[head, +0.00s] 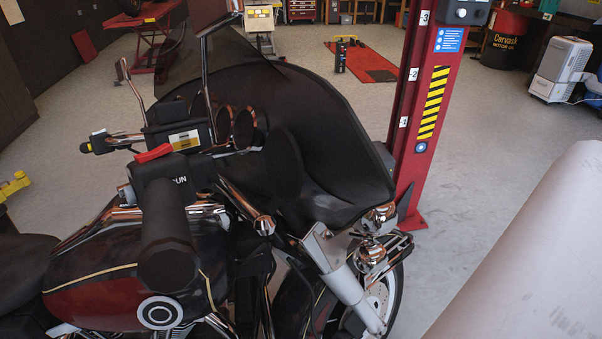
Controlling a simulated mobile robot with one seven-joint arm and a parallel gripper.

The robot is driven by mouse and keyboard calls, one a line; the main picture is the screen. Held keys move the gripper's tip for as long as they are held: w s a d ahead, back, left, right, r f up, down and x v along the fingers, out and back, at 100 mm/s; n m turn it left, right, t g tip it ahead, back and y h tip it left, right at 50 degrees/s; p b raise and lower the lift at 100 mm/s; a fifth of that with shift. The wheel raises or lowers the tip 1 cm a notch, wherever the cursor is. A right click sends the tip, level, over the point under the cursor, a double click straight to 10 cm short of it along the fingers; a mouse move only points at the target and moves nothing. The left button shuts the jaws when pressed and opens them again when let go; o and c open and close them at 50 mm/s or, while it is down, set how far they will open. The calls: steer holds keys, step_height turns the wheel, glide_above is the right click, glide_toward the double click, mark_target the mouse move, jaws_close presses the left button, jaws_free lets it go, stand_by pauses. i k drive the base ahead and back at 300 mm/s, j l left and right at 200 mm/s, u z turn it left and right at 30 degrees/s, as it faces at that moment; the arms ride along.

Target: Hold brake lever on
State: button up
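A black and dark red motorcycle fills the left and middle of the head view. Its near handlebar grip (165,240) is a thick black cylinder pointing toward me. A black switch housing marked "RUN" with a red switch (154,153) sits at the grip's far end. The brake lever (243,204) appears to be the chrome bar with a ball end just right of the grip. It stands apart from the grip with a visible gap. My gripper is not in view, and nothing is seen touching the lever.
The dark fairing and windshield (330,130) rise beyond the handlebar. A red lift post (420,120) stands behind the front wheel.

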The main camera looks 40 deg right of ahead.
mark_target(265, 224)
steer(key=k+l, duration=0.1)
steer(key=l, duration=0.3)
steer(key=k+l, duration=0.1)
steer(key=l, duration=0.25)
steer(key=k+l, duration=0.1)
steer(key=l, duration=0.3)
steer(key=k+l+u, duration=0.1)
steer(key=l, duration=0.3)
steer(key=k+l, duration=0.3)
steer(key=k+l+u, duration=0.15)
steer(key=l, duration=0.3)
steer(key=k, duration=0.05)
